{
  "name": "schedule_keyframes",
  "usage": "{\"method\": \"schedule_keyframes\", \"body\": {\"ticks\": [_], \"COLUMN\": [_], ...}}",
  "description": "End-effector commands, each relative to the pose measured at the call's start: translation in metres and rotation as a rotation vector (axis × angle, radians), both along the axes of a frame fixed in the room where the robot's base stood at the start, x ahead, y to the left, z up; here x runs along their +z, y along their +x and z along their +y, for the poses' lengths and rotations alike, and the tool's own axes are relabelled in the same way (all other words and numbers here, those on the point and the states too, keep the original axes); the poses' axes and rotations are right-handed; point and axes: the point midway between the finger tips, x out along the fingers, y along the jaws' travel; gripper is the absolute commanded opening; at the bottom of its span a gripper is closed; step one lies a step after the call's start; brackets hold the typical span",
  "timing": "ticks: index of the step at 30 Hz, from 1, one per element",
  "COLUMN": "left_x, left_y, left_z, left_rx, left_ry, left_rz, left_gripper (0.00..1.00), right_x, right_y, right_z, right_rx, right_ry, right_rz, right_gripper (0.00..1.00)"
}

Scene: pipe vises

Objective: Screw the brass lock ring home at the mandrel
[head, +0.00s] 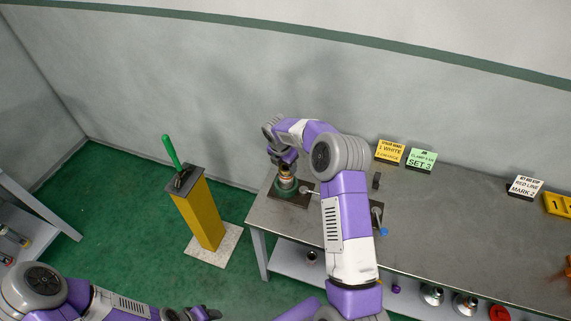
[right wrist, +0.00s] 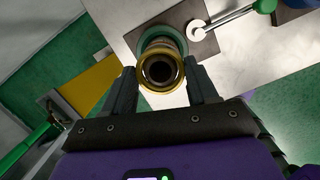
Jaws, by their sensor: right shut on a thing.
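The brass lock ring (right wrist: 160,90) shows as a gold band around the end of the dark, hollow mandrel (right wrist: 160,70) in the right wrist view. Behind it sits a wider green collar (right wrist: 149,41). My right gripper (right wrist: 161,73) has one finger on each side of the ring and is shut on it. In the head view my right gripper (head: 287,166) reaches down over the mandrel stand at the bench's left end; the ring is hard to make out there. How far the ring sits on the thread cannot be told. My left gripper (head: 207,314) is low at the bottom edge, away from the bench.
The metal bench (head: 460,235) carries label cards (head: 421,159) along its back. A lever with a round white end (head: 308,189) lies beside the mandrel. A yellow post (head: 202,215) with a green handle (head: 171,152) stands left of the bench. Metal parts (head: 432,295) sit on the lower shelf.

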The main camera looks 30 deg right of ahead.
Motion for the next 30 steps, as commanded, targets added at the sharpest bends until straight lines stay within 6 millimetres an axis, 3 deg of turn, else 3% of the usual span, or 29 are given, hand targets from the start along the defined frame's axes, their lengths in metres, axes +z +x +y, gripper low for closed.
{"method": "schedule_keyframes", "body": {"ticks": [11,12,18,26,30], "left_x": [-0.004,-0.004,-0.003,-0.003,-0.003], "left_y": [0.000,0.000,0.000,0.000,0.000], "left_z": [0.000,0.000,0.000,0.000,0.000], "left_rx": [0.000,0.000,0.000,0.000,0.000], "left_ry": [0.000,0.000,0.000,0.000,0.000], "left_rz": [0.000,0.000,0.000,0.000,0.000], "left_gripper": [0.55,0.55,0.55,0.55,0.55], "right_x": [-0.008,-0.008,-0.008,-0.007,0.007], "right_y": [0.000,0.000,0.000,0.000,0.000], "right_z": [0.000,0.000,0.000,0.000,0.003], "right_rx": [0.000,0.000,0.000,0.000,0.001], "right_ry": [0.000,0.000,0.000,0.000,-0.001], "right_rz": [0.000,-0.001,0.000,0.000,-0.003], "right_gripper": [0.29,0.61,0.88,0.88,0.88]}}
